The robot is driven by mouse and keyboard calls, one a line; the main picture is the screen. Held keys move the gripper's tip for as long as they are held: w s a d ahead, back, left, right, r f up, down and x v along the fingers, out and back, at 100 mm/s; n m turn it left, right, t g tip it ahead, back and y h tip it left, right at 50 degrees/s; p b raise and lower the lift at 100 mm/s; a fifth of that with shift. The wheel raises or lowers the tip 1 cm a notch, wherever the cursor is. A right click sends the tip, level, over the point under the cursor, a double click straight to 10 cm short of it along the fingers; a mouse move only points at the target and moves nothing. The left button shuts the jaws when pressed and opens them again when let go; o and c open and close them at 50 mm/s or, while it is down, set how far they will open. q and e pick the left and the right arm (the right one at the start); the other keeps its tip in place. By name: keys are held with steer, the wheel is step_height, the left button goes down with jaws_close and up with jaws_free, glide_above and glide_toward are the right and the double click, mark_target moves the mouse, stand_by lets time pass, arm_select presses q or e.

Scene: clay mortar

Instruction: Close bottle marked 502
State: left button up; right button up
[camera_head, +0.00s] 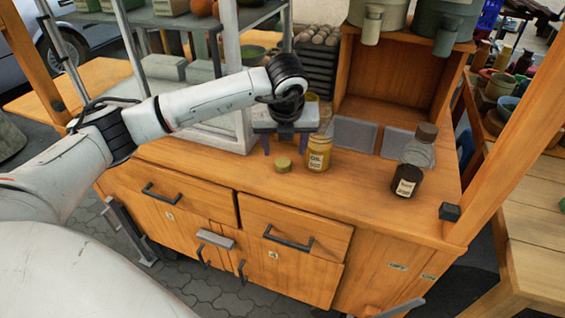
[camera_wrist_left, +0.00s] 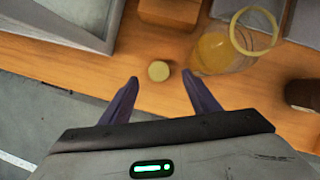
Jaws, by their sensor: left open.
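An open yellow jar (camera_head: 319,152) with a pale label stands on the wooden counter; the label is too small to read surely. In the left wrist view it shows as a clear jar (camera_wrist_left: 215,52) with yellow contents and no lid. A small round olive-yellow cap (camera_head: 283,165) lies on the counter to its left. In the left wrist view the cap (camera_wrist_left: 158,71) lies between the fingertips in the picture. My left gripper (camera_head: 285,146) is open and empty, pointing down above the counter behind the cap. My right gripper is out of view.
A dark bottle (camera_head: 407,181) and a clear brown-lidded bottle (camera_head: 419,154) stand to the right. Grey trays (camera_head: 354,133) lie behind the jar. The counter's front strip is clear.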

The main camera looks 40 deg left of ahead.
mark_target(283, 162)
arm_select(q)
steer(key=shift+w+a+f, duration=0.1)
steer(key=shift+w+f, duration=0.05)
steer(key=shift+f, duration=0.3)
steer(key=shift+s+p+x, duration=0.2)
steer(key=shift+p+x, duration=0.1)
steer(key=shift+x, duration=1)
steer(key=shift+s+p+x, duration=0.15)
steer(key=shift+p+x, duration=0.1)
steer(key=shift+x, duration=1.05)
steer(key=shift+f, duration=0.15)
steer(key=c, duration=1.1)
